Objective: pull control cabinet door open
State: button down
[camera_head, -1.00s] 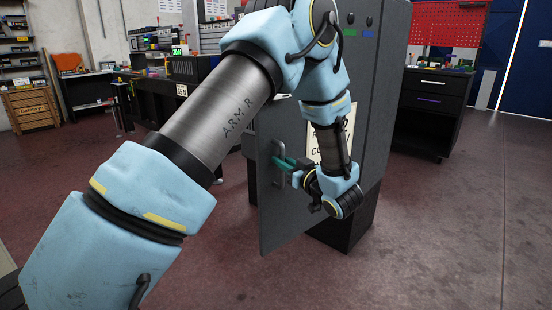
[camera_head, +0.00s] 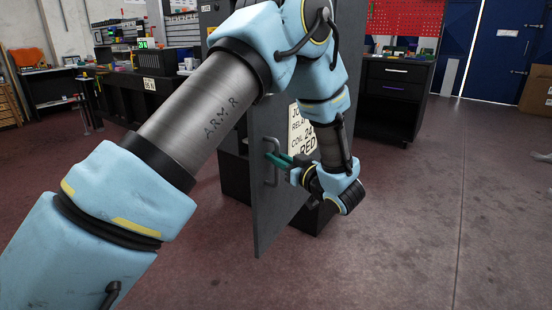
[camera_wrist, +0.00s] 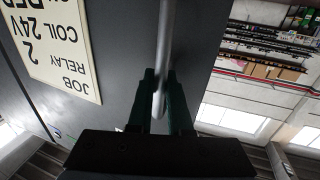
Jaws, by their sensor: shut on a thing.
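The grey control cabinet door (camera_head: 265,215) stands swung out from the dark cabinet body (camera_head: 236,176), at an angle toward me. A white label with black text (camera_head: 303,125) is on the door's face; it also shows upside down in the wrist view (camera_wrist: 60,45). The door's bar handle (camera_head: 276,180) is near its free edge. My gripper (camera_head: 279,159) reaches it from the right, its green fingers at the handle. In the wrist view, my gripper (camera_wrist: 163,95) is shut on the handle (camera_wrist: 166,35), one finger on each side. My arm hides much of the cabinet's upper part.
A black drawer unit (camera_head: 398,95) stands behind to the right, below a red pegboard (camera_head: 403,17). A dark workbench (camera_head: 130,105) is at the back left. The floor (camera_head: 430,220) to the right and in front of the door is clear.

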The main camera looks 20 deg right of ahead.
jog(key=c, duration=0.8)
grip_release()
jog(key=shift+a, duration=0.1)
jog(key=shift+c, duration=0.2)
jog(key=shift+s, duration=0.1)
jog(key=v, duration=1)
jog(key=shift+s, duration=0.3)
